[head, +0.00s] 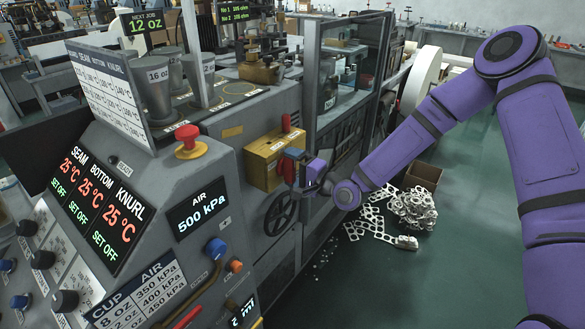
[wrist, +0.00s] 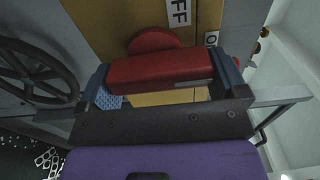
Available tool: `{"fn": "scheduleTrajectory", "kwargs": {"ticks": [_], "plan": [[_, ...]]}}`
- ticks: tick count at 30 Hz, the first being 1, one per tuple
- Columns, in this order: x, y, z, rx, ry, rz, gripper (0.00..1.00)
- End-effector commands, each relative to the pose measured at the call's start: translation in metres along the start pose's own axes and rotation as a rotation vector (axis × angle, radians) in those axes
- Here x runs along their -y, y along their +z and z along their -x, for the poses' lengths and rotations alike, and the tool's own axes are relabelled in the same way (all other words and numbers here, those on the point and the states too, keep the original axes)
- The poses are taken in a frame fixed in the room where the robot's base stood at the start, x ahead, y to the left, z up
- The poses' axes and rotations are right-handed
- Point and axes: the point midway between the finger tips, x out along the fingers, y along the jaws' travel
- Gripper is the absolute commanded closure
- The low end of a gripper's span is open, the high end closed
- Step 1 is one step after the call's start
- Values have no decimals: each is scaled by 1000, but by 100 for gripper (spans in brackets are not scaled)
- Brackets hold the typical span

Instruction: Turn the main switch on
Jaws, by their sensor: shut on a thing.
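The main switch is a yellow box (head: 272,158) on the side of the grey machine in the head view, with a red handle. In the wrist view the red handle (wrist: 160,69) lies across the picture between my gripper's two fingers, in front of a round red hub (wrist: 154,40). The yellow plate (wrist: 110,25) behind carries a label ending "FF" (wrist: 179,12) and another label (wrist: 211,38), partly hidden. My gripper (head: 293,168) is at the box's front, shut on the red handle. In the head view my gripper partly hides the handle.
A black handwheel (head: 279,214) sits just below the box; it also shows in the wrist view (wrist: 32,75). A red emergency button (head: 188,140) and lit displays (head: 92,200) are on the panel to the left. Scrap (head: 412,208) lies on the floor to the right.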

Motion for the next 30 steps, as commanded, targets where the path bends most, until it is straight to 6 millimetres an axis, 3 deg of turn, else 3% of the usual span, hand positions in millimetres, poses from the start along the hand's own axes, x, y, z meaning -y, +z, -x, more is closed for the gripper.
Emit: {"fn": "scheduleTrajectory", "kwargs": {"ticks": [14,15,16,25,30], "plan": [[-1,-1,0,-2,2,-17,32],[-1,-1,0,-2,2,-17,6],[-1,-1,0,-2,2,-16,0],[-1,0,4,-1,2,-16,0],[-1,-1,25,-3,3,-17,0]]}}
